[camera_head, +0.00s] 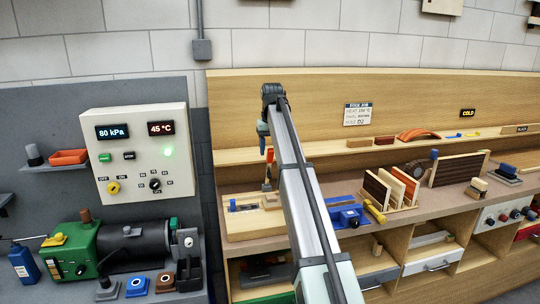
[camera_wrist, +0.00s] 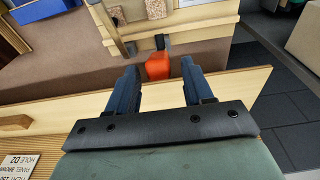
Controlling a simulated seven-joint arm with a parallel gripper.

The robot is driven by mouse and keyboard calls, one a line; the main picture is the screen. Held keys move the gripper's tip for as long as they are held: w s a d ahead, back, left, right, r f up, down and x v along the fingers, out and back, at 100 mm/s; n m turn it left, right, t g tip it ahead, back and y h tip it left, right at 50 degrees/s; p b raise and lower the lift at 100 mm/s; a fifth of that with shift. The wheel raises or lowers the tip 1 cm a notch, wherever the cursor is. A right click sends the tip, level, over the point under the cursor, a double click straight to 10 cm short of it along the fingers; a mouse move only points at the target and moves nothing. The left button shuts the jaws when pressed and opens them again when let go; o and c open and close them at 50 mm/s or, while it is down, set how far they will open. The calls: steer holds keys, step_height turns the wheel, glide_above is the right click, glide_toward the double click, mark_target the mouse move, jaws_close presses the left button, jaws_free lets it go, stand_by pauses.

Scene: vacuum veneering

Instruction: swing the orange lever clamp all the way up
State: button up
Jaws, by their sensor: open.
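The orange lever clamp (camera_wrist: 158,66) shows in the wrist view as a bright orange grip just beyond the space between my fingertips. A dark metal part (camera_wrist: 160,42) sits behind it by the edge of a pale wooden fixture. In the head view the orange grip (camera_head: 270,155) stands above the wooden fixture on the bench, and the lever looks roughly upright; its exact angle is hard to tell. My gripper (camera_wrist: 159,74) is open, with one blue finger on each side of the grip's line. Contact with the grip cannot be made out. My arm hides part of the fixture in the head view.
The fixture board (camera_head: 240,222) lies at the bench's left end. A blue clamp block (camera_head: 347,215) and a rack of veneer panels (camera_head: 390,189) stand to its right. A control box (camera_head: 135,152) and green pump (camera_head: 75,250) are at the left. A wooden back panel (camera_head: 235,120) rises behind.

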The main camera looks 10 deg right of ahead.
step_height(320, 180, up, 10)
steer(key=s, duration=0.1)
steer(key=shift+s+r, duration=0.15)
steer(key=shift+r, duration=0.05)
stand_by(0.3)
